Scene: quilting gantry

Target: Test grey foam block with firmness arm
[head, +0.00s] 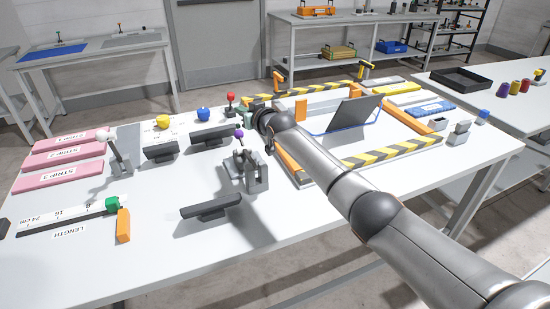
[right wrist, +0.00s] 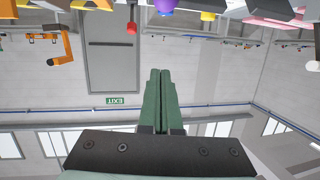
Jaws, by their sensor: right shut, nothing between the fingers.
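My right arm reaches in from the lower right of the head view. Its gripper (head: 246,117) is over the middle of the table, partly hidden behind its own wrist. In the right wrist view its green fingers (right wrist: 158,78) are together and empty. A grey clamp-like device (head: 246,171) with a purple knob (head: 239,132) stands just in front of the gripper. A purple ball (right wrist: 164,5) shows at the top edge of the wrist view, apart from the fingers. I cannot tell which grey piece is the foam block or which lever is the firmness arm. My left gripper is out of view.
Pink strips (head: 66,158) lie at the left, beside a white-knobbed lever (head: 119,153). Dark grey stands (head: 211,207) and a length scale (head: 62,219) are in front. A yellow-black striped frame (head: 378,159) with a tilted dark panel (head: 355,111) is at right.

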